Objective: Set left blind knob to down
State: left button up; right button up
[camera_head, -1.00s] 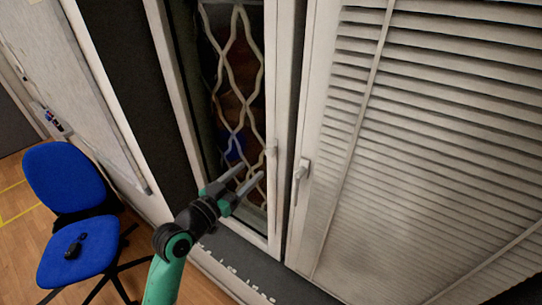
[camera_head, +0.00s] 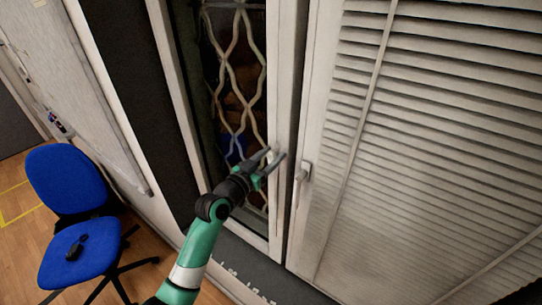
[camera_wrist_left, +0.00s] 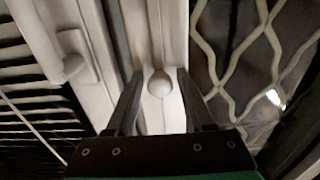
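The left knob (camera_wrist_left: 158,83) is white and sits on the white frame beside the lattice window. In the wrist view its round end faces the camera, so I cannot tell which way its lever points. My left gripper (camera_head: 275,157) is at this knob in the head view and mostly covers it. In the wrist view the left gripper (camera_wrist_left: 160,95) is open, one finger on each side of the knob, with gaps visible. A second white handle (camera_head: 303,171) is on the slatted panel to the right; it also shows at the left of the wrist view (camera_wrist_left: 75,55). My right gripper is not in view.
The slatted white blind panel (camera_head: 430,150) fills the right side. A dark window with a pale wire lattice (camera_head: 232,80) is behind the left gripper. A blue chair (camera_head: 75,215) with a small black object on it stands at the left, apart from the arm.

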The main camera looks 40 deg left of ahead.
pick_arm(q)
grip_shut()
dwell(1.2)
